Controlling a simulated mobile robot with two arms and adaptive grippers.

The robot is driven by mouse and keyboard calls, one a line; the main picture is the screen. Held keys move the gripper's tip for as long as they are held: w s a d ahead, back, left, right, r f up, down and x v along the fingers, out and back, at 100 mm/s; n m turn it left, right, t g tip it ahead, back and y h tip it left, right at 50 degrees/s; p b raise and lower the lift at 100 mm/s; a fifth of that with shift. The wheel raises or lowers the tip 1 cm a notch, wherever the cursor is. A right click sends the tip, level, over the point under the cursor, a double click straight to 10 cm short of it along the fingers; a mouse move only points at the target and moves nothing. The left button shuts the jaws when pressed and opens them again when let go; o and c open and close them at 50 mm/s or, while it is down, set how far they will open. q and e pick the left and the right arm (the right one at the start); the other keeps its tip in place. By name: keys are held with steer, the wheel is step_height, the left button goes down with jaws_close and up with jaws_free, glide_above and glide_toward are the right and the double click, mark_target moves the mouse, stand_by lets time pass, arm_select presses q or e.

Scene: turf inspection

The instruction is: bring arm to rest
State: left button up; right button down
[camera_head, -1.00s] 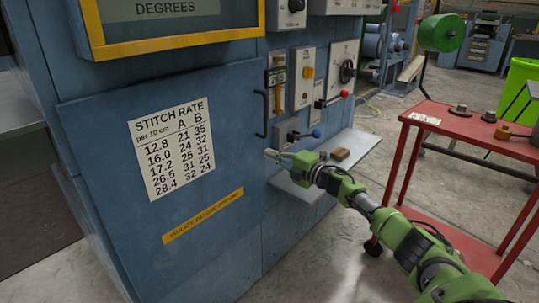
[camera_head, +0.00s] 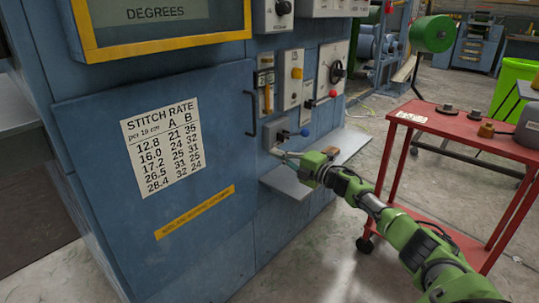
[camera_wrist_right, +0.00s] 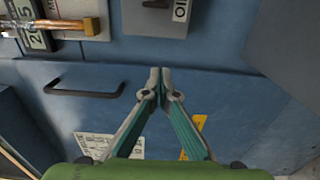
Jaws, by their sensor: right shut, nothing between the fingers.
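My right arm, green and black, comes in from the lower right in the head view. Its gripper (camera_head: 275,152) is in front of the blue machine (camera_head: 85,215), beside the small control box with a blue-knobbed lever (camera_head: 304,132) and above the grey shelf (camera_head: 287,183). In the right wrist view the two fingertips (camera_wrist_right: 160,75) meet, with nothing between them. They point at the blue panel, right of the black door handle (camera_wrist_right: 84,93). I cannot tell whether they touch the panel. My left gripper is not in view.
A brown block (camera_head: 330,152) lies on the shelf near my wrist. A red cart (camera_head: 455,130) with several dark parts stands to the right. The floor between machine and cart is clear.

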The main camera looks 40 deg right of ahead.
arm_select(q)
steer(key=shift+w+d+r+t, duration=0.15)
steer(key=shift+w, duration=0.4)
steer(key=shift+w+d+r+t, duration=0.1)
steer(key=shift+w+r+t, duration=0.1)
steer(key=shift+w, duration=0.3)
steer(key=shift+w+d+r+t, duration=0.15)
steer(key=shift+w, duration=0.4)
arm_select(e)
steer(key=s+d+f, duration=0.1)
steer(key=s+d, duration=0.2)
steer(key=d, duration=0.3)
steer(key=shift+s+d, duration=0.25)
steer(key=shift+s, duration=0.1)
